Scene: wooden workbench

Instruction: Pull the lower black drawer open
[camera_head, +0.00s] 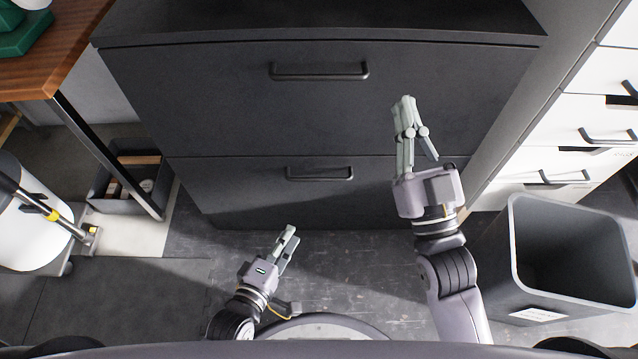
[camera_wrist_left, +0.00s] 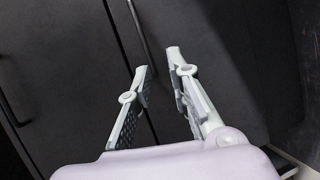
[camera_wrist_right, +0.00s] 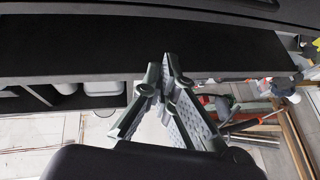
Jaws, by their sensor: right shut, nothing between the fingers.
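The lower black drawer (camera_head: 240,190) is shut, flush below the upper black drawer (camera_head: 200,100). Its dark bar handle (camera_head: 319,174) is near the middle of its front. My left gripper (camera_head: 291,236) is open and empty, below and left of that handle in the head view and apart from it. In the left wrist view the left fingers (camera_wrist_left: 158,62) stand apart before the black fronts, with a bar handle (camera_wrist_left: 138,28) beyond; I cannot tell which handle. My right gripper (camera_head: 404,98) is shut and empty, before the cabinet, right of the upper handle (camera_head: 320,72). Its fingertips meet in the right wrist view (camera_wrist_right: 168,62).
A grey bin (camera_head: 500,270) stands at the right, beside white drawers (camera_head: 590,115). A wooden table (camera_head: 50,50) is at the upper left, with a dark box (camera_head: 125,203) on the floor below. A white cylindrical container (camera_head: 25,230) stands at the left. The floor before the drawer is clear.

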